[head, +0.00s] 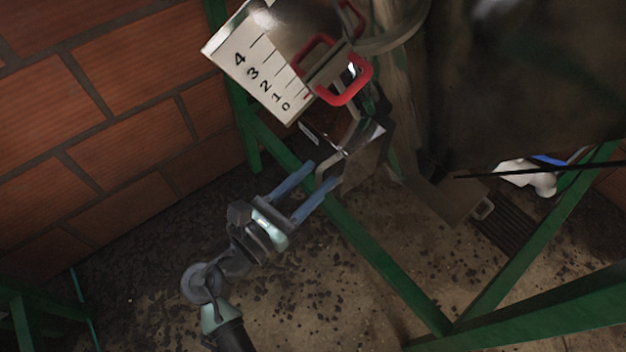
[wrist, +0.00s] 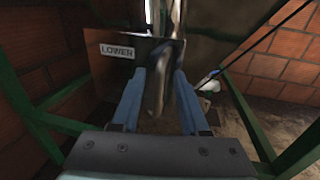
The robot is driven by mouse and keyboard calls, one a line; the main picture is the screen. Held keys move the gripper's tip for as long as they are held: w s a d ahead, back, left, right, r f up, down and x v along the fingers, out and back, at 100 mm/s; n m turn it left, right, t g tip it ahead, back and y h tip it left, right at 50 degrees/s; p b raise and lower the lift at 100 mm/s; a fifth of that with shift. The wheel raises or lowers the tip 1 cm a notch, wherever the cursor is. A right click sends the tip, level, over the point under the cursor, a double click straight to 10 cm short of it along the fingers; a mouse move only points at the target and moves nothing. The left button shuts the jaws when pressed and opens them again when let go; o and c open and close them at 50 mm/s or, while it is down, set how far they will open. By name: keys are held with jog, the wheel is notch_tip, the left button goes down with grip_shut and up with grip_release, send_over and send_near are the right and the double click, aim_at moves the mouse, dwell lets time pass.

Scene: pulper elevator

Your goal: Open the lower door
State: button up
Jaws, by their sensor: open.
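The lower door is a grey metal plate with a white label reading LOWER (wrist: 117,51) in the wrist view. In the head view the shiny metal plate (head: 362,160) is seen at a steep angle below the numbered scale. A pale curved bar (wrist: 160,88), which looks like its handle, stands out from the plate. My gripper (head: 323,173) has two blue fingers, apart, with their tips close to the plate. In the wrist view my gripper (wrist: 159,74) has the bar between its fingers, with gaps visible beside it. Whether a finger touches the bar is unclear.
A white scale plate (head: 262,68) and a red handle (head: 345,82) are above the gripper. Green frame bars (head: 385,262) run diagonally below and beside it. A brick wall (head: 110,120) is at left. A dark drum-like body (head: 520,90) fills the upper right.

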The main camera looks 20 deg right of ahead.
jog(key=shift+w+d, duration=0.1)
grip_shut()
dwell(1.4)
